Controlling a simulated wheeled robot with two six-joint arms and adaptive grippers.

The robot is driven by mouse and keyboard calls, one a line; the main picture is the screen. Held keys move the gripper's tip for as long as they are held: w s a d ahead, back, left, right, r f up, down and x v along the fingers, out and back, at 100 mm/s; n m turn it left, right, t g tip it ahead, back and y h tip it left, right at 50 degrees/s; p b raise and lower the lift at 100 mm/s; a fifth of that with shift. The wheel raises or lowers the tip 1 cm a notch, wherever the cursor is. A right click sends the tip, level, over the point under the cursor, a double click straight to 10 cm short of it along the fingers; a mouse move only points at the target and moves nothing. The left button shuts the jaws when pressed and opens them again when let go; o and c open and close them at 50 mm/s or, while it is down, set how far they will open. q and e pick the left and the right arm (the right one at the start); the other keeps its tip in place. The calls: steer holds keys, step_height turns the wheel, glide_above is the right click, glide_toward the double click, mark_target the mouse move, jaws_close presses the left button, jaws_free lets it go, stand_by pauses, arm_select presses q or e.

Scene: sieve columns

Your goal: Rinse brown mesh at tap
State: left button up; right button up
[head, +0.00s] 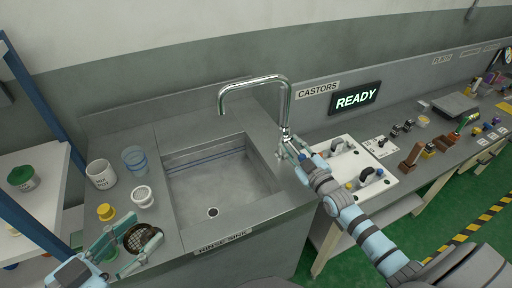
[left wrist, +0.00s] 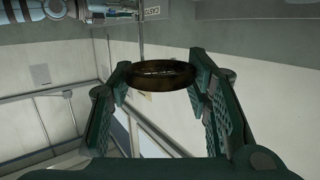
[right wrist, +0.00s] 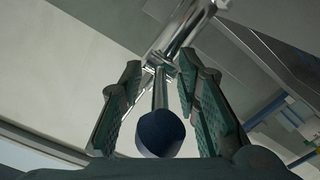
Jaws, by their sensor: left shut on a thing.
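The brown mesh (head: 138,238) is a round, dark brown sieve ring at the front left of the sink unit. My left gripper (head: 133,241) is shut on it, with one finger on each side of the ring. In the left wrist view the ring (left wrist: 160,75) sits between the fingertips. The chrome tap (head: 254,82) arches over the sink (head: 220,185); no water shows from its spout. My right gripper (head: 289,150) is at the tap's base. In the right wrist view its fingers are open around a blue-ended tap lever (right wrist: 160,132), with gaps on both sides.
A white pot (head: 101,174), a blue clear beaker (head: 135,159), a small white cup (head: 142,196) and a yellow-topped item (head: 106,212) stand left of the sink. A blue post (head: 45,115) rises at the left. The basin is empty.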

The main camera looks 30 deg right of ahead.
arm_select(q)
steer(key=shift+w, duration=0.1)
arm_select(e)
jaws_close()
